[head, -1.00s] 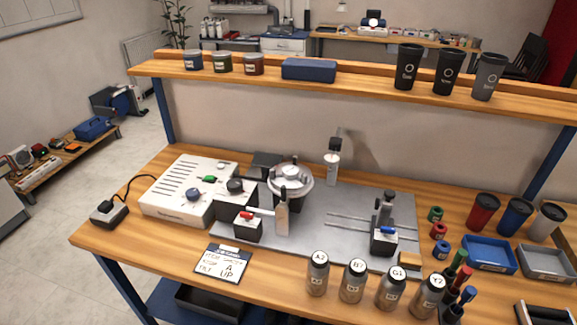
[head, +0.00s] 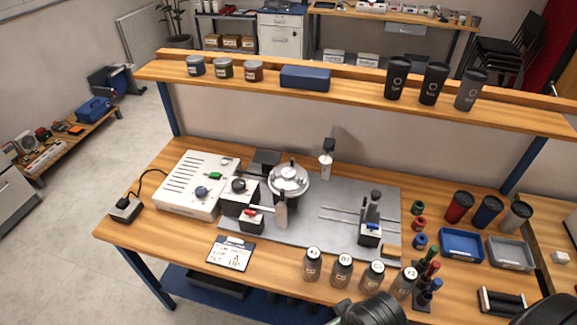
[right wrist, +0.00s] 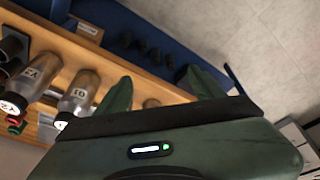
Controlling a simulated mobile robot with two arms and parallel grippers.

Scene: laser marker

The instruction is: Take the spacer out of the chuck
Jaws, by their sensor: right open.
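The chuck (head: 288,181) is a round silver unit on the grey base plate (head: 335,190) of the laser marker, near the middle of the bench. A pale round piece sits on its top; I cannot tell whether that is the spacer. My right gripper (right wrist: 162,90) shows two dark green fingers spread apart with nothing between them, in the right wrist view. It is well away from the chuck, near the bench's front edge. A dark part of my right arm shows at the bottom of the head view. My left gripper is not in view.
Several labelled bottles (head: 342,272) line the front edge, between my right arm and the chuck. A white control box (head: 190,187) stands left of the chuck. A slide with a post (head: 371,215) stands right of it. Coloured rings (head: 419,223) and trays (head: 461,246) are further right.

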